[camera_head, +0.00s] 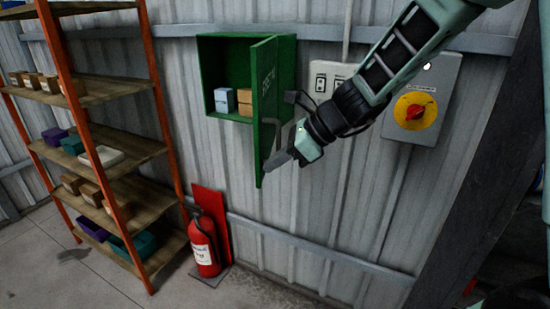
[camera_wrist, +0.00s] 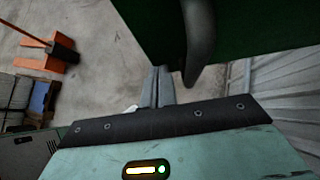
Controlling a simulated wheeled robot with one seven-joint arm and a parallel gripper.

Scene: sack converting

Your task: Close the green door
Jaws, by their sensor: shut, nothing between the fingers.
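A green cabinet (camera_head: 203,75) hangs on the corrugated wall, its front partly uncovered. Its green door (camera_head: 265,105) stands open, swung out from the wall, with lettering on its face. A dark handle (camera_wrist: 200,45) is on the door in the wrist view, where the door's green panel (camera_wrist: 255,22) fills the upper right. My gripper (camera_head: 270,166) is shut and empty, beside the door's lower part on its right side. In the wrist view my fingertips (camera_wrist: 157,75) lie together just left of the handle. I cannot tell whether they touch the door.
Small boxes (camera_head: 225,100) sit inside the cabinet. A wooden shelf rack (camera_head: 120,88) stands left, and a red fire extinguisher (camera_head: 205,243) below. A white socket panel (camera_head: 325,78) and a grey switch box (camera_head: 445,75) are on the wall at right, near my arm.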

